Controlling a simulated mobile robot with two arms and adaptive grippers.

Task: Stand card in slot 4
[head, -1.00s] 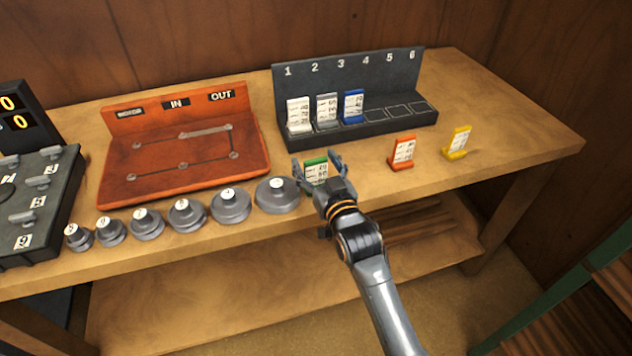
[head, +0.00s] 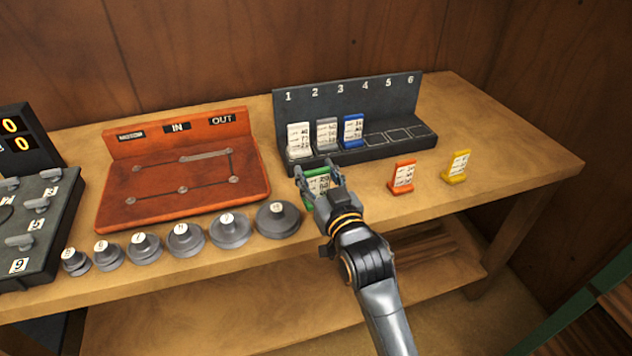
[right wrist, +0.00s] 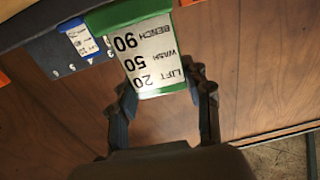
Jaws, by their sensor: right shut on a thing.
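My right gripper (head: 318,174) is shut on the green card (head: 317,184) in front of the rack, near the table's front edge. In the right wrist view the green card (right wrist: 150,60) shows its white face with LIFT, WASH and BENCH lines, between the fingers. The dark rack (head: 430,90) has slots numbered 1 to 6. A white card (head: 299,139) stands in slot 1, a grey card (head: 327,134) in slot 2 and a blue card (head: 352,130) in slot 3. Slot 4 (head: 375,139) is empty, as are slots 5 and 6. My left gripper is out of view.
An orange card (head: 402,177) and a yellow card (head: 456,166) stand on the table right of my gripper. A row of grey weights (head: 229,230) lies left of it, before a red board (head: 110,190). The table right of the rack is clear.

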